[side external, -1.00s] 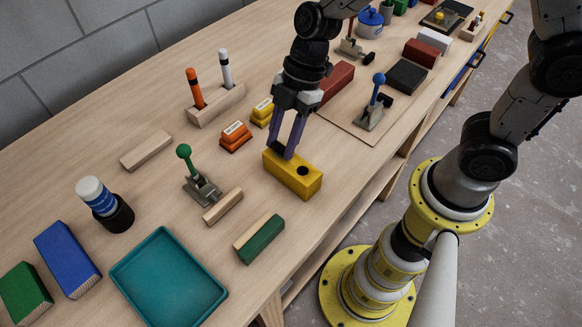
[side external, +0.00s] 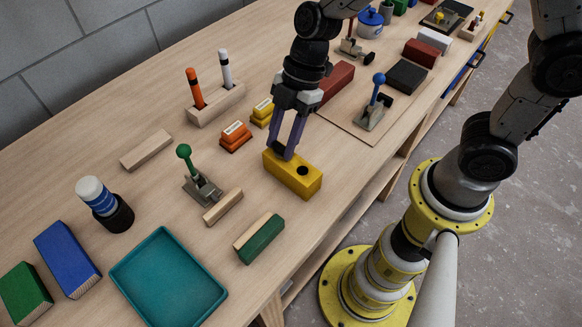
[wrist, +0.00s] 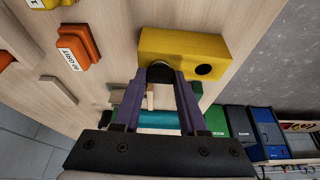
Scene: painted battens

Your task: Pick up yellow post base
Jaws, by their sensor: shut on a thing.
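The yellow post base (side external: 297,178) is a yellow block with a dark round hole in its top, resting on the wooden bench in the side view. In the wrist view the yellow post base (wrist: 185,48) lies at the fingertips, with a dark hole near its right end. My gripper (side external: 284,153) points down at the block's far left end, shut on it. In the wrist view my gripper (wrist: 160,78) has a dark rounded patch between its purple fingertips, at the block's near edge. The fingers partly hide that end.
Left of the block stand orange blocks (side external: 235,135) and yellow blocks (side external: 263,112). A thin board (side external: 345,123) lies to the right. The bench's front edge is close.

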